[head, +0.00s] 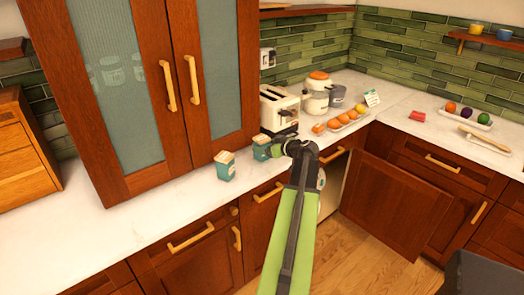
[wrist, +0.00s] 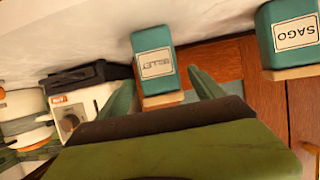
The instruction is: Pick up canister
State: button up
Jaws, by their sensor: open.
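Two teal canisters with pale wooden lids stand on the white counter. The nearer one to my gripper (head: 262,149) is partly hidden behind my gripper in the head view. In the wrist view this canister (wrist: 155,62) appears between my two fingers, its label hard to read. The other canister (head: 225,168) stands to its left; in the wrist view it is at the upper right (wrist: 290,38), labelled SAGO. My gripper (head: 275,143) is open, with its fingers (wrist: 165,92) pointing at the first canister. I cannot tell whether they touch it.
A tall glass-door cabinet (head: 150,90) rises behind the canisters on the left.

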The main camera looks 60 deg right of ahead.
aim_at(262, 138)
jog(key=x, duration=0.3)
jog(key=shift+w+f+b, duration=0.1)
jog(key=shift+b, duration=0.25)
grip_shut()
jog(key=shift+r+p, duration=0.5)
jog(key=shift+r, duration=0.05)
notch_tip(262, 138, up, 4)
jog(key=p, duration=0.4)
jog(key=shift+f, duration=0.1)
jog(key=s+d+r+p, duration=0.6)
jog(key=s+d, duration=0.1)
jog(key=s, duration=0.2)
jog(key=shift+d, duration=0.3)
jog(key=shift+r, duration=0.1)
